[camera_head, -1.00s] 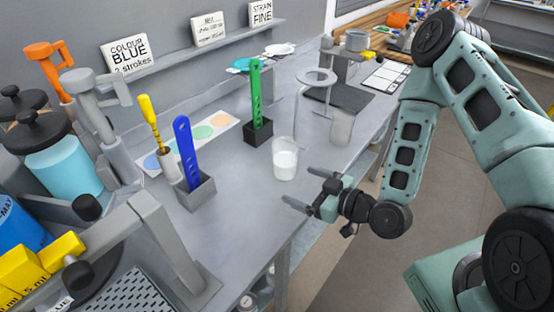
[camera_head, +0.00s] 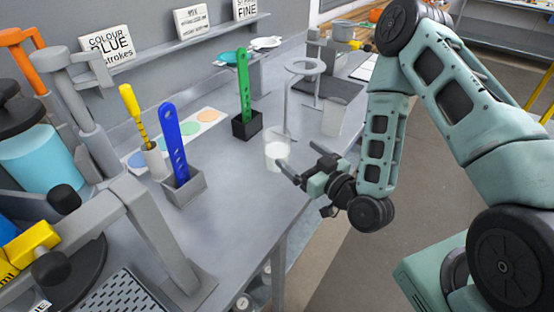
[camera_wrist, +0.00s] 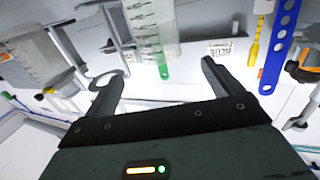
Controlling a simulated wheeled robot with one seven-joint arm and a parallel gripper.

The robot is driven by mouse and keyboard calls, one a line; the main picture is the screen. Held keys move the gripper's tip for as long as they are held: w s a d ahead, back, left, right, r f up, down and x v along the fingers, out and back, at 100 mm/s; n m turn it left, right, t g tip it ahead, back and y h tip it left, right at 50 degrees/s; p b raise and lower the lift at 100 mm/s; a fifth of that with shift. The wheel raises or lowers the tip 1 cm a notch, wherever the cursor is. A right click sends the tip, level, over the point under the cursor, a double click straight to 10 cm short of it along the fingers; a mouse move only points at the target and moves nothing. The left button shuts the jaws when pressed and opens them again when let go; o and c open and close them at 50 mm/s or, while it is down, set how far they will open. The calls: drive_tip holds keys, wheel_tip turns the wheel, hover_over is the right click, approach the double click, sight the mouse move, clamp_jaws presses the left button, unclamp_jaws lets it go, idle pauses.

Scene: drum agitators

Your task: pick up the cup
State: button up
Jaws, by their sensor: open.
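The cup (camera_head: 277,157) is a clear beaker holding something white, upright on the grey bench near its front edge. In the wrist view a clear graduated cup (camera_wrist: 152,28) appears at the top, ahead of the fingers and roughly in line with the gap between them. My gripper (camera_head: 298,157) is open and empty, just right of the cup in the head view. One finger overlaps the cup's lower right edge there; I cannot tell whether it touches. Both open fingers show in the wrist view (camera_wrist: 162,72).
A ring stand (camera_head: 304,70) and another clear beaker (camera_head: 333,117) stand behind my gripper. A green paddle (camera_head: 243,85) in a black holder and a blue paddle (camera_head: 175,145) in a grey holder stand left of the cup. Bare bench lies in front of the holders.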

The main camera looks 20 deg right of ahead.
sight(286, 144)
drive_tip(key=shift+b+x, duration=0.7)
drive_tip(key=shift+x, duration=0.05)
drive_tip(key=b+x, duration=0.1)
drive_tip(key=b, duration=0.1)
drive_tip(key=shift+w+f+b, duration=0.15)
drive_tip(key=shift+w+b, duration=0.15)
drive_tip(key=b+x, duration=0.2)
drive_tip(key=b, duration=0.1)
drive_tip(key=shift+w+a+b, duration=0.25)
drive_tip(key=shift+w+b, duration=0.25)
drive_tip(key=shift+b, duration=0.3)
drive_tip(key=p+x, duration=0.1)
drive_tip(key=x, duration=0.1)
drive_tip(key=p+x, duration=0.1)
drive_tip(key=x, duration=0.1)
drive_tip(key=shift+w+a+r, duration=0.1)
drive_tip(key=shift+w+r, duration=0.1)
drive_tip(key=shift+w, duration=0.05)
drive_tip(key=shift+w+a+f, duration=0.1)
drive_tip(key=shift+w, duration=0.25)
drive_tip(key=c, duration=1.6)
